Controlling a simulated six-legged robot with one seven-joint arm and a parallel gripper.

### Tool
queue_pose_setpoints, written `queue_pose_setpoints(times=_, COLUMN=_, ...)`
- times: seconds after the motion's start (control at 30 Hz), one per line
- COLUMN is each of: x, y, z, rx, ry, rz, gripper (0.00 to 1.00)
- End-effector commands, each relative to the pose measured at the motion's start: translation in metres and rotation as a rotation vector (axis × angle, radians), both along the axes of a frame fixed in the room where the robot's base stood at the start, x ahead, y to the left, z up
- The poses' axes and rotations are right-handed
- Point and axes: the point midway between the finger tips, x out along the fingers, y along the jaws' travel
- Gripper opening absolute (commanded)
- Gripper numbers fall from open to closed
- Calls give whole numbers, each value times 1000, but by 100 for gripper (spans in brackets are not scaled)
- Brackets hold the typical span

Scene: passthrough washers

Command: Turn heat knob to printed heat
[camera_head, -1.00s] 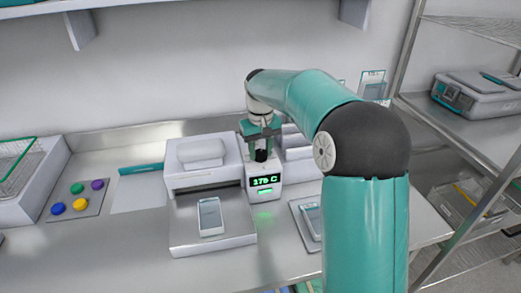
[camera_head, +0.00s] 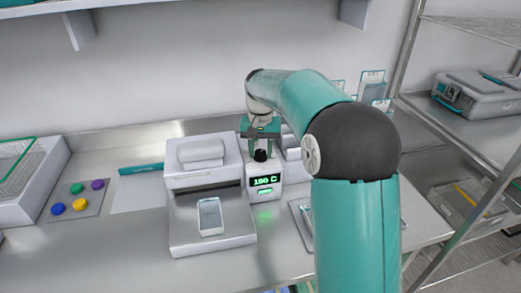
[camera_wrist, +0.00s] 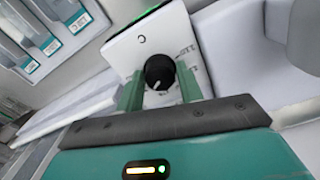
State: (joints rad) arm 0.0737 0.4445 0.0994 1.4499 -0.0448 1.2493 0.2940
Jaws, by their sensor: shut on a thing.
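The black heat knob (camera_head: 260,155) stands on top of a small white control box (camera_head: 276,189). The box's front display (camera_head: 265,181) shows green digits that look like 190 C. My gripper (camera_head: 260,147) reaches down from above, shut on the knob. In the wrist view, the knob (camera_wrist: 159,72) with its white pointer line sits between the two green fingers of my gripper (camera_wrist: 160,88). Printed marks show on the white face beside the knob, too small to read surely. Cards (camera_head: 372,86) with print stand at the back right; their text is unreadable in the head view.
A white press-like machine (camera_head: 203,165) with a pouch (camera_head: 210,216) on its tray stands just left of the box. A panel with several coloured buttons (camera_head: 80,204) and a wire basket (camera_head: 15,160) are farther left. A wire shelf (camera_head: 470,120) stands at right.

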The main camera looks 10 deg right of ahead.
Motion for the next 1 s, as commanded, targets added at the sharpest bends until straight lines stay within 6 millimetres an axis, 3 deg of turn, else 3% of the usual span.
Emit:
queue_pose_setpoints(times=0.17, x=0, y=0, z=1, rx=0, ry=0, rz=1, gripper=14)
queue_pose_setpoints(times=0.2, x=0, y=0, z=1, rx=0, ry=0, rz=1, gripper=41)
queue_pose_setpoints(times=0.3, x=0, y=0, z=1, rx=0, ry=0, rz=1, gripper=58)
queue_pose_setpoints(times=0.67, x=0, y=0, z=4, rx=0, ry=-1, rz=2, gripper=58)
queue_pose_setpoints(times=0.77, x=0, y=0, z=15, rx=-1, ry=-2, rz=2, gripper=58)
queue_pose_setpoints(times=1.0, x=1, y=0, z=65, rx=0, ry=-4, rz=2, gripper=58)
